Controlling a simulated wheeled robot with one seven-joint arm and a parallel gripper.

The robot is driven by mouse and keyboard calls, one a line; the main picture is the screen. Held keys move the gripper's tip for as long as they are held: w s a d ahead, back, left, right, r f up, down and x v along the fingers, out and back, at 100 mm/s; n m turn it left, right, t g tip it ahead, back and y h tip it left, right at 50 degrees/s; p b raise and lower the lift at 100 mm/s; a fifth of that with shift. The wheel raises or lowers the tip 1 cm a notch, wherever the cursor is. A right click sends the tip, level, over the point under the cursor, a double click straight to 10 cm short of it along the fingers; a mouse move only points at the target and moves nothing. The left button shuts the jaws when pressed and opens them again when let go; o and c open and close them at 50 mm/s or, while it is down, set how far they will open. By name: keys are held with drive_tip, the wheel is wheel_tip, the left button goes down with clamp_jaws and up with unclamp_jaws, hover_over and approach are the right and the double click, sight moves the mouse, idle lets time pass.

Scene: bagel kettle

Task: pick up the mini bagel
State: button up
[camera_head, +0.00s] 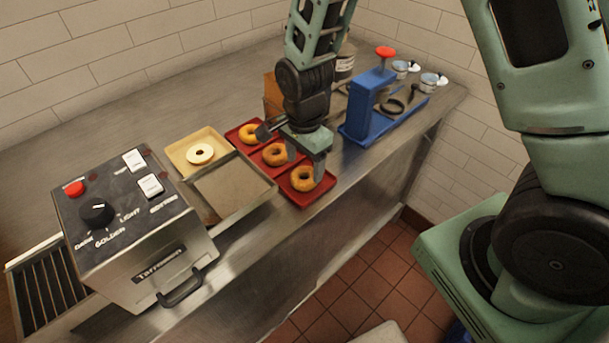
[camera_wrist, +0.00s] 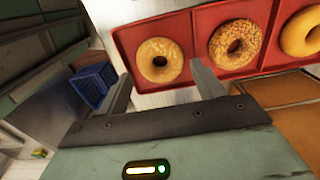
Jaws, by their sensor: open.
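Three ring-shaped bagels lie in a row in the red tray (camera_head: 285,190): a far one (camera_head: 245,134), a middle one (camera_head: 268,158) with specks on top in the wrist view (camera_wrist: 222,48), and a golden one (camera_head: 297,182) nearest the counter's front edge. I cannot tell which one is called the mini bagel. My gripper (camera_head: 291,152) hangs over the tray with its fingers apart and empty. In the wrist view, the golden front bagel (camera_wrist: 172,66) shows ahead of the gap between my fingers (camera_wrist: 163,88), not touched.
A pale bagel (camera_head: 191,153) sits in a yellow tray (camera_head: 174,151), beside a brown-bottomed metal tray (camera_head: 225,188). A toaster-like machine (camera_head: 140,230) stands at left. A blue slicer-like stand (camera_head: 362,105) with a red knob is close on the right. A blue crate (camera_wrist: 92,85) is below.

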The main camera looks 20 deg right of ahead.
sight(304, 171)
drive_tip(key=shift+f+p, duration=0.35)
drive_tip(key=shift+f, duration=1.45)
drive_tip(key=c, duration=0.6)
wheel_tip(304, 171, up, 10)
drive_tip(key=shift+r+b, duration=0.1)
drive_tip(key=shift+b, duration=0.7)
drive_tip(key=shift+d, duration=0.1)
